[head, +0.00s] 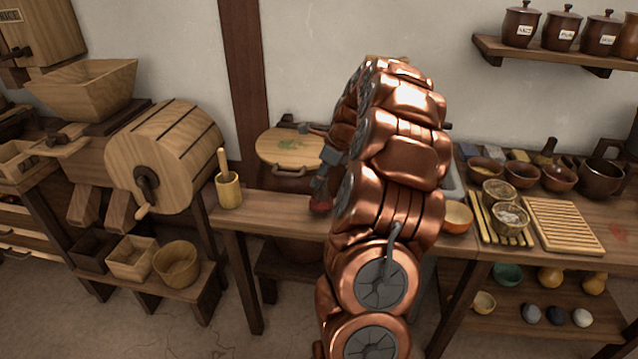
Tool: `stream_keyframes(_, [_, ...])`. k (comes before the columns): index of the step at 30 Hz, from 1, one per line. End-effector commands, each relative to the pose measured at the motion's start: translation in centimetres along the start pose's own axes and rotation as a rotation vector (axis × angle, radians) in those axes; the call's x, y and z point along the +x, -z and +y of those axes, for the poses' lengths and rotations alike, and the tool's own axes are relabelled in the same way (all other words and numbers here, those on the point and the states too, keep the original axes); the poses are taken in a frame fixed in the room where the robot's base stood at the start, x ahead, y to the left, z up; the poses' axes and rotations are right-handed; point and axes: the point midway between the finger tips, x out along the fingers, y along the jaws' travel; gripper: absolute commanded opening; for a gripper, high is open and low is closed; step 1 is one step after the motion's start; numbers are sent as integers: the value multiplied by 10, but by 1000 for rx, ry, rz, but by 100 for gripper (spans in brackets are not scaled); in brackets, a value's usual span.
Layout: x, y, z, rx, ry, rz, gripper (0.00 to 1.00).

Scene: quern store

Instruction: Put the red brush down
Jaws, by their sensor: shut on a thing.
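My copper arm rises through the middle of the head view and bends over the bench. My gripper (322,188) points down to the left of the arm, small and partly hidden by it. It is shut on the red brush (320,205), of which only a small dark red part shows below the jaws. The brush is at or just above the wooden bench top (270,208); I cannot tell whether it touches.
A wooden mortar with pestle (229,188) stands left of my gripper. A round wooden lid (290,148) is behind it. To the right are an orange bowl (457,217), a slatted rack (562,226) and several bowls. Bare bench lies between mortar and brush.

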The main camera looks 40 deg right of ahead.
Motion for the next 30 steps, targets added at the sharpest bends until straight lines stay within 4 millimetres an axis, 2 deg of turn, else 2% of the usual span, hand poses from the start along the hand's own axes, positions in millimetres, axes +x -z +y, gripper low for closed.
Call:
stream_keyframes(5, [20, 8, 1, 0, -4, 1, 6])
stream_keyframes(16, [22, 9, 1, 0, -2, 0, 6])
stream_keyframes(17, [23, 9, 1, 0, -2, 0, 36])
stream_keyframes(18, [23, 9, 1, -1, -2, 0, 41])
stream_keyframes(24, [22, 9, 1, -1, -2, 0, 60])
stream_keyframes(30, [23, 9, 1, 0, -2, 0, 60])
